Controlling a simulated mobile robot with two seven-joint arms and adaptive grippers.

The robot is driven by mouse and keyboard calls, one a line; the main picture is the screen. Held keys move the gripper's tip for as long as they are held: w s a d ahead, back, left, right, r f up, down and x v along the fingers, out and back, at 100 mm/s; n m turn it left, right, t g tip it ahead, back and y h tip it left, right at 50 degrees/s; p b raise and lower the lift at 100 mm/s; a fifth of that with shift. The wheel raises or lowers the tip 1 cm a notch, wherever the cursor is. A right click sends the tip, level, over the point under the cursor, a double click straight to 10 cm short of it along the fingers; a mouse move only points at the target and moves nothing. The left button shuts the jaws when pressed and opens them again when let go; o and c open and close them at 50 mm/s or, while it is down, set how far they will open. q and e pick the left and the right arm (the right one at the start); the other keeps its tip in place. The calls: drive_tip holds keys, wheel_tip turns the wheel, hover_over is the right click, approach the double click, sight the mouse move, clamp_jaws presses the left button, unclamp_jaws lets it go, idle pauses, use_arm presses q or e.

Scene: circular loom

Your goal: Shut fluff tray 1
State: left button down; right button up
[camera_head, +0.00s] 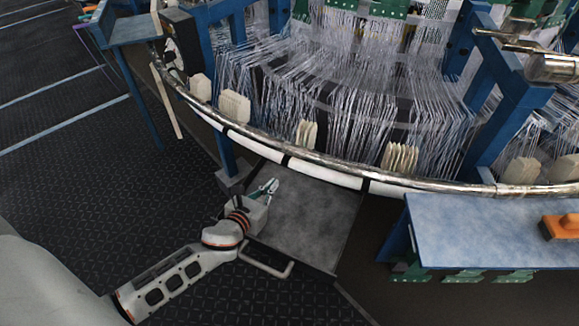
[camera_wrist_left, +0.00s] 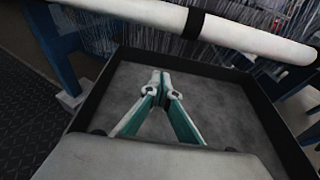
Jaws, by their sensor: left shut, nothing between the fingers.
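The fluff tray (camera_head: 312,207) is a flat grey tray with a dark rim. It sticks out from under the loom's curved front rail, and its far end passes beneath the rail. Its light grey bar handle (camera_head: 268,264) is at the near left edge. My left gripper (camera_head: 274,184) is over the tray's left part, beyond the handle, with its fingers pointing toward the loom. In the left wrist view the tray's dark wall (camera_wrist_left: 283,125) surrounds the grey floor, and the left fingertips (camera_wrist_left: 160,82) are together with nothing between them. My right gripper is not in view.
The silver loom rail (camera_head: 330,161) with white segments curves above the tray. A blue leg (camera_head: 226,155) stands left of the tray. A blue bench (camera_head: 480,230) with an orange-handled tool (camera_head: 562,227) is at the right. Dark floor (camera_head: 110,190) at the left is open.

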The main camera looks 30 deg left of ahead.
use_arm(q)
drive_tip(key=x, duration=0.2)
drive_tip(key=f+b+x, duration=0.1)
drive_tip(key=x, duration=0.1)
drive_tip(key=shift+w, duration=0.2)
drive_tip(key=x, duration=0.1)
drive_tip(key=b+x, duration=0.1)
drive_tip(key=x, duration=0.3)
drive_tip(key=shift+r, duration=0.4)
drive_tip(key=shift+w+r+b, duration=0.1)
drive_tip(key=shift+w+b, duration=0.3)
drive_tip(key=shift+w, duration=0.5)
drive_tip(key=shift+r, duration=0.1)
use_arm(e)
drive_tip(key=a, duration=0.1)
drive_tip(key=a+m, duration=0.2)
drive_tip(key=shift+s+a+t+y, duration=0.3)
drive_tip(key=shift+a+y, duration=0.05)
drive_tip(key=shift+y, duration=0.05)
